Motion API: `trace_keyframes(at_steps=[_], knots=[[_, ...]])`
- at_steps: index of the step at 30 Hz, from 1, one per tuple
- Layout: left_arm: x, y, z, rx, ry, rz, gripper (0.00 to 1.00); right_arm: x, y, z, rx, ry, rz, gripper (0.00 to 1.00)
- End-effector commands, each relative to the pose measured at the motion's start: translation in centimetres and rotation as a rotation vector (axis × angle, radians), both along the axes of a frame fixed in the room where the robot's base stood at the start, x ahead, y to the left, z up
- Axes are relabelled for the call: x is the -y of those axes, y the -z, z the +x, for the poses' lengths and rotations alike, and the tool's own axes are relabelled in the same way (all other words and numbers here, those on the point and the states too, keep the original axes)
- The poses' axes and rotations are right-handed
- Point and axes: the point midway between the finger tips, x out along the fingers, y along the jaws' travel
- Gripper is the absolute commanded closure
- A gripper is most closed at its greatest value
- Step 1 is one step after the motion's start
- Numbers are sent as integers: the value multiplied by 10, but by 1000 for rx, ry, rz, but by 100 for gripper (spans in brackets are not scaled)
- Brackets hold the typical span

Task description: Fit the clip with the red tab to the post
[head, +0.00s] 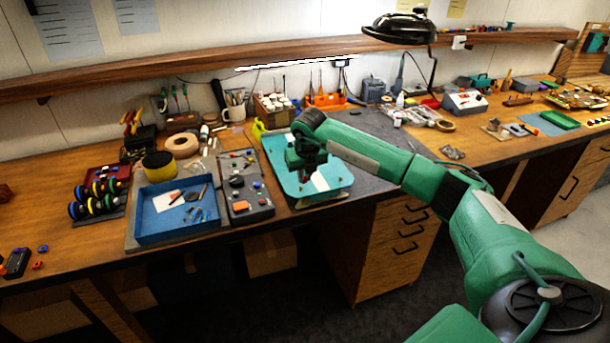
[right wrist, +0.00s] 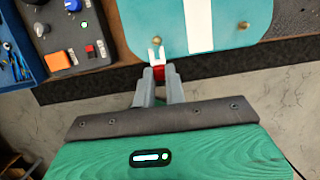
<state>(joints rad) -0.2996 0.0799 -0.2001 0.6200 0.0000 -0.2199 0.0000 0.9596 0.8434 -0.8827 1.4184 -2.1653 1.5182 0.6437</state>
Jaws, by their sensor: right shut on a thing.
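My right gripper (head: 304,178) is over the teal car body shell (head: 335,180) with a white stripe. In the right wrist view my right gripper (right wrist: 159,88) is shut on the red tab of a clip (right wrist: 157,55). The clip's pale forked end points away from the fingers, over the near edge of the shell (right wrist: 220,35). Another post (right wrist: 243,27) stands near the shell's right corner. The height of the clip over the shell is unclear. My left gripper is not in view.
Left of that is a blue tray (head: 140,228) with small parts. A grey mat (head: 385,145) lies to the right. The bench's front edge runs close by the shell.

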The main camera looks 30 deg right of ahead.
Motion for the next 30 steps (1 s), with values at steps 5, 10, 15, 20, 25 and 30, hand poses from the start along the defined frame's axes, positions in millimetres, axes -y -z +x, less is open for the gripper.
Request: trace_keyframes(at_steps=[5, 10, 15, 20, 25, 30], knots=[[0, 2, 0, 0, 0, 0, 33, 0, 0, 0, 0, -1, -2, 100], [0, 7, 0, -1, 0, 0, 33, 0, 5, 0, -2, 1, -7, 100], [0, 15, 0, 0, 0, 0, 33, 0, 17, 0, -2, 1, -7, 100], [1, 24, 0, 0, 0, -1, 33, 0, 30, 0, -1, 1, -6, 100], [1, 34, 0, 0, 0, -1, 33, -1, 44, 0, -1, 1, -6, 100], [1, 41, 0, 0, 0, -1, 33, -1, 54, 0, -1, 1, -6, 100]])
